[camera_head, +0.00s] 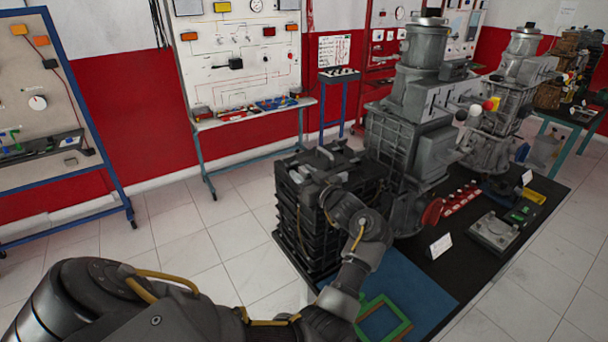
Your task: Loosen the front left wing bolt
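A dark ribbed engine block (290,215) stands at the left end of the black bench, with small grey fittings (325,153) on its top. The fittings are too small for me to tell which one is the front left wing bolt. My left arm comes in from the lower left and bends up in front of the block. My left gripper (328,193) is at the front upper edge of the block, mostly hidden by my wrist. I cannot see its fingertips clearly, or whether they touch anything. My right gripper is not in view.
Tall grey engine units (412,130) stand close to the right of the block. A blue mat (415,285) with a green frame (396,328) lies on the near bench. A white card (440,246) and red parts (461,199) are farther right. Tiled floor is open on the left.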

